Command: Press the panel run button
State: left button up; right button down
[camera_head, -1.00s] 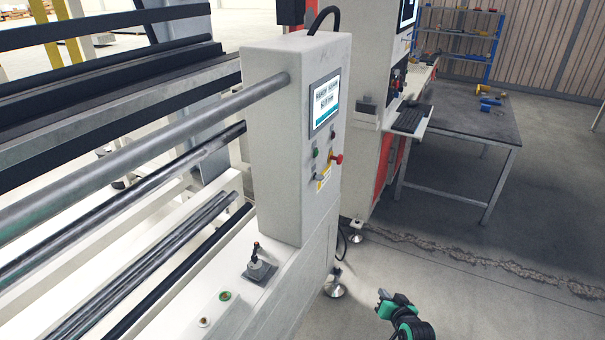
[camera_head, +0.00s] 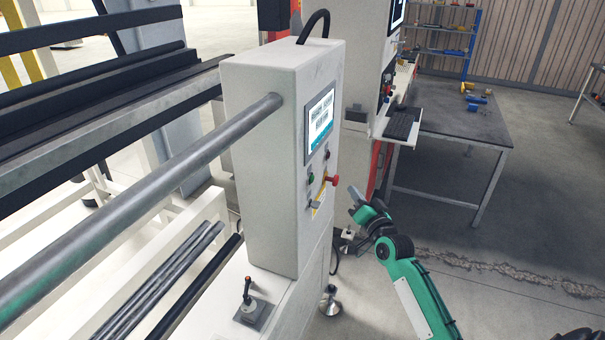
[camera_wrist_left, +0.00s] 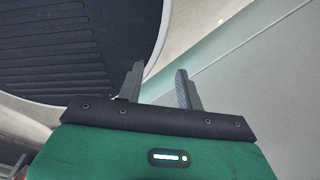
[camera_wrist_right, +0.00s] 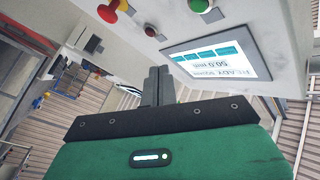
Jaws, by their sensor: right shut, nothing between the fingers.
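The white control panel box (camera_head: 270,130) stands in the middle of the head view.
Long metal rollers (camera_head: 150,190) run left from the panel. A small joystick (camera_head: 248,295) sits on the white machine bed below. A keyboard shelf (camera_head: 400,128) and a dark-topped table (camera_head: 455,115) stand behind my right arm. Open floor lies to the right.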

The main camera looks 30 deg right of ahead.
aim_at(312, 179)
jog(key=shift+r, duration=0.3)
jog(key=w+a, duration=0.5)
jog(key=w, duration=0.1)
jog(key=shift+w+a+p, duration=0.3)
jog(key=shift+w+a, duration=0.05)
jog(key=shift+a, duration=0.05)
jog(key=shift+w+a, duration=0.1)
dwell(2.0)
jog(key=shift+w+a, duration=0.2)
jog(key=shift+w, duration=0.05)
jog(key=shift+w+a, duration=0.25)
jog(key=shift+w, duration=0.05)
dwell(0.8)
dwell(0.3)
jog(key=shift+s+d+p, duration=0.3)
jog(key=shift+s+d, duration=0.25)
jog(key=shift+s, duration=0.1)
